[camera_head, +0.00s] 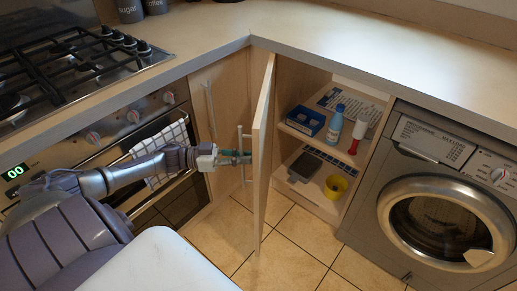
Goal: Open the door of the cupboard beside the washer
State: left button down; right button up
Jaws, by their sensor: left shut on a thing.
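The cupboard door (264,150) beside the washer (440,205) stands wide open, swung out from the cabinet and seen nearly edge-on. Its metal bar handle (241,140) is on the door's left face. My left gripper (236,156) is at that handle and shut on it; the fingertips are small in the picture. The open cupboard (325,190) shows two levels with a blue box, a blue bottle, a red and white item, a yellow cup and a dark flat item. My right gripper is not in view.
An oven with a gas hob (70,70) is at the left, with a towel (160,150) on its front. Another cabinet door with a handle (209,108) is closed behind my gripper. The tiled floor (300,245) in front of the cupboard is clear. The worktop (400,60) runs above.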

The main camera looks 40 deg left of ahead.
aim_at(239, 129)
pick_arm(q)
jog(key=shift+s+a, duration=0.35)
jog(key=shift+a, duration=0.4)
jog(key=shift+f, duration=0.1)
jog(key=c, duration=1.2)
grip_release()
notch_tip(239, 129, up, 10)
jog(key=shift+r, duration=0.1)
jog(key=shift+c, duration=0.2)
